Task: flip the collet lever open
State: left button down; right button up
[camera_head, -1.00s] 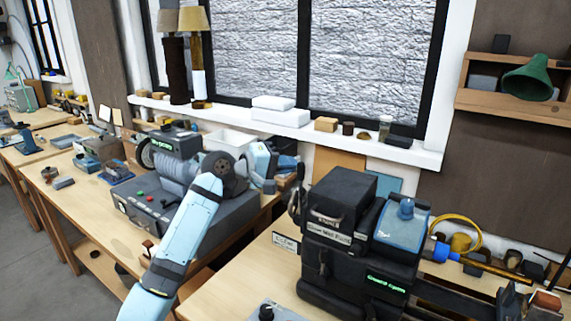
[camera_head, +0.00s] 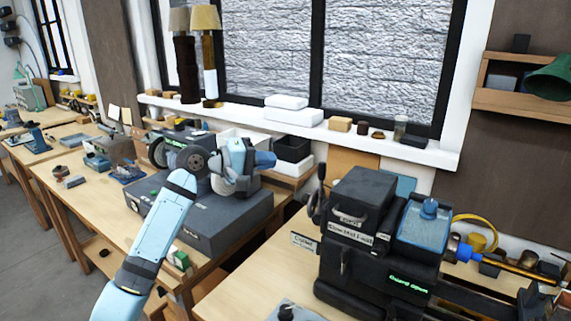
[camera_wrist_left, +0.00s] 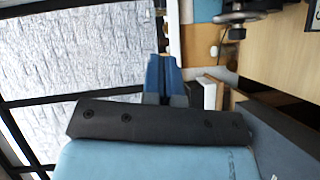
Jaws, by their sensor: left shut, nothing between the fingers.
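A black lathe-like machine (camera_head: 352,262) stands on the near bench at right in the head view. A sign reading "Collet" (camera_head: 303,242) stands at its left end. Dark upright lever-like parts (camera_head: 316,203) show at that left end; I cannot tell surely which is the collet lever or its position. My left gripper (camera_head: 268,159) is left of and apart from the machine, pointing right. In the left wrist view its blue fingers (camera_wrist_left: 163,75) are shut and empty. A dark part with a knob (camera_wrist_left: 238,22) shows beyond them at top right. My right gripper is not in view.
A green "Guard Open" display (camera_head: 408,285) is lit on the machine. A grey machine (camera_head: 228,222) stands on the bench behind, under my left arm. A black bin (camera_head: 293,149) and the window sill (camera_head: 350,142) lie beyond the gripper. The bench left of the machine is mostly clear.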

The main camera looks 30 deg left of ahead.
pick_arm(q)
jog(key=v, duration=0.3)
jog(key=shift+a, duration=0.1)
dwell(0.4)
